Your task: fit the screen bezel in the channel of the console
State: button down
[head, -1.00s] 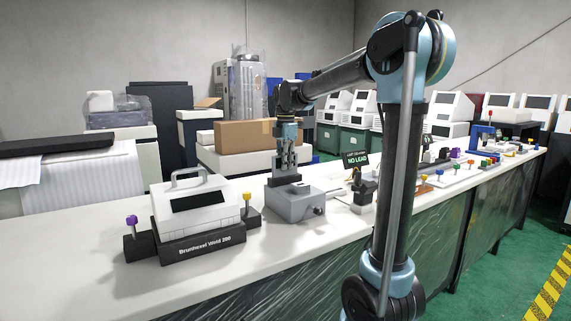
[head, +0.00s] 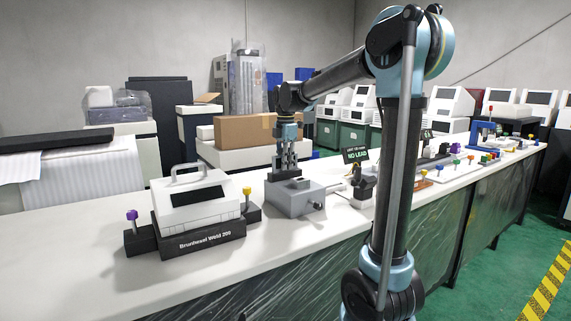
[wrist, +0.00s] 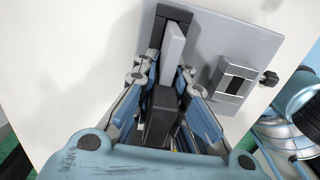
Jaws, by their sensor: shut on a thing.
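My gripper (head: 286,165) points down over the left rear part of a grey box (head: 298,200), which I take to be the console. In the wrist view its fingers (wrist: 162,76) are closed around a thin light-grey strip (wrist: 174,43), seen nearly edge-on, which appears to be the screen bezel. The strip lies along a dark channel-like part (wrist: 157,32) on the grey top (wrist: 211,40). I cannot tell whether it is seated in the channel or only above it. In the head view the fingers mostly hide the strip, and a dark block (head: 284,175) shows just below them.
The white Brunhexel Weld 200 machine (head: 190,216) stands left on the white counter (head: 75,255). A NO LEAD sign (head: 355,155) and small coloured knobs are to the right.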

jog(key=shift+f, duration=0.35)
jog(key=c, duration=1.5)
grip_release()
jog(key=shift+c, duration=0.2)
notch_tip(320, 180, up, 12)
jog(key=shift+f, duration=0.1)
